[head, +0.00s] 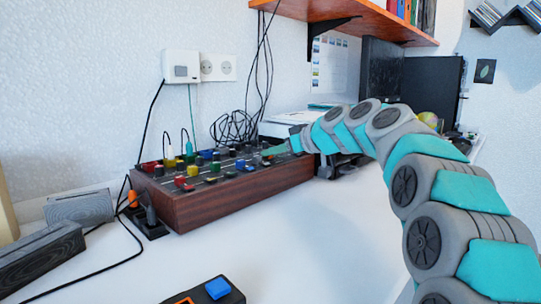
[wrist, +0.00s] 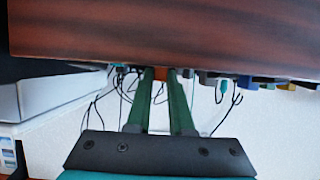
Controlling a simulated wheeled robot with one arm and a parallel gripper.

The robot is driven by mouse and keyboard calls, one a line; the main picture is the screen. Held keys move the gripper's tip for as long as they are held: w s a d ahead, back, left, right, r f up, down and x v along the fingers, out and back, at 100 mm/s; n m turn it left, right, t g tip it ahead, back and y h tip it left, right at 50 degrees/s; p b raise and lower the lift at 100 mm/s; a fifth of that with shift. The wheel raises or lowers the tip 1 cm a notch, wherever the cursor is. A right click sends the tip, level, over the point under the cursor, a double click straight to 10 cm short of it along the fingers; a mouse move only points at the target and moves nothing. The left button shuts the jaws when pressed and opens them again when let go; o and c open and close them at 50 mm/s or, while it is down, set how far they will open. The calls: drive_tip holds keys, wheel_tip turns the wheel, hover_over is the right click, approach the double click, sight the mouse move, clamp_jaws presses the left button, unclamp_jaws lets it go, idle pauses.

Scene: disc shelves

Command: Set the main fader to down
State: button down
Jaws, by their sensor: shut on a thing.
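The mixer box (head: 235,198) has dark reddish wood sides and a panel of coloured knobs and sliders. It stands on the white table against the wall. My gripper (head: 268,153) reaches in from the right to the panel's right end. In the wrist view my gripper's two green fingers (wrist: 162,74) are shut on a small orange cap, the main fader (wrist: 187,73), at the edge of the wooden side. The fingers hide part of the cap. The fader's exact place along its slot cannot be made out.
Other coloured knobs (head: 185,183) stand close to the left of my gripper. A device with a blue button (head: 217,288) lies in front. The table right of it is clear.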

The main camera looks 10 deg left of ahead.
drive_tip(key=shift+s+d+f+b, duration=0.25)
drive_tip(key=shift+d+b, duration=0.1)
drive_tip(key=shift+d, duration=0.1)
drive_tip(key=shift+d+r, duration=0.15)
drive_tip(key=shift+r, duration=0.05)
drive_tip(key=c, duration=0.8)
unclamp_jaws()
drive_tip(key=shift+s+d+r, duration=0.1)
drive_tip(key=v, duration=0.7)
drive_tip(key=shift+s+d, duration=0.15)
drive_tip(key=shift+d, duration=0.05)
